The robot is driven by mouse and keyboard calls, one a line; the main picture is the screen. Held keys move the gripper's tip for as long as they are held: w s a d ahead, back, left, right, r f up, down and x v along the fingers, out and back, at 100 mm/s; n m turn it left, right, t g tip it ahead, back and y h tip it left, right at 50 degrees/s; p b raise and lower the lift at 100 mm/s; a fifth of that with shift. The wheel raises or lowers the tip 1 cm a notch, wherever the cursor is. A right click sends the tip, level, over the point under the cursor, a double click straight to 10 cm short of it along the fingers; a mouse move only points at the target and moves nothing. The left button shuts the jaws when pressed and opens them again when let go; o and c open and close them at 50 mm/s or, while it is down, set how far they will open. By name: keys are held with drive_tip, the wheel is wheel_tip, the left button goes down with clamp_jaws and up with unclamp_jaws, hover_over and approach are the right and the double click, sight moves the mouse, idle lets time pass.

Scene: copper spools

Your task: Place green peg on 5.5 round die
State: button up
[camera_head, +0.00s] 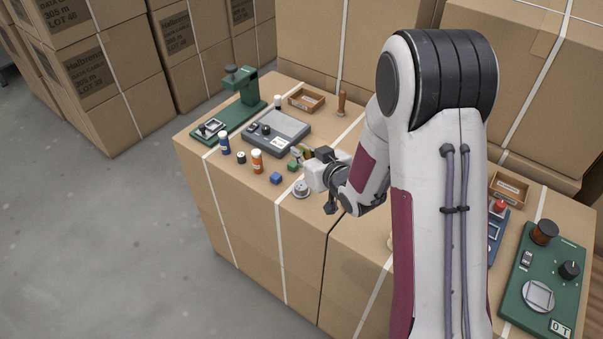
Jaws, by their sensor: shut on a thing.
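The green peg (293,166) is a small green piece at the tip of my gripper (298,158), over the near part of the left cardboard-box top. My gripper points left and is shut on it; the fingers are small and partly hidden, so the exact hold is hard to see. A round grey metal piece (302,189) lies just below my gripper in the picture, near the box edge. It may be the round die, but no 5.5 marking can be read.
Behind are a grey device (278,132), green press (248,88) and wooden tray (306,100). My arm hides much of the right side.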

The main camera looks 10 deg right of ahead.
drive_tip(key=shift+f, duration=1.7)
drive_tip(key=shift+f, duration=2.05)
drive_tip(key=shift+f, duration=0.15)
drive_tip(key=o, duration=0.7)
drive_tip(key=shift+r, duration=0.2)
drive_tip(key=shift+v, duration=3.7)
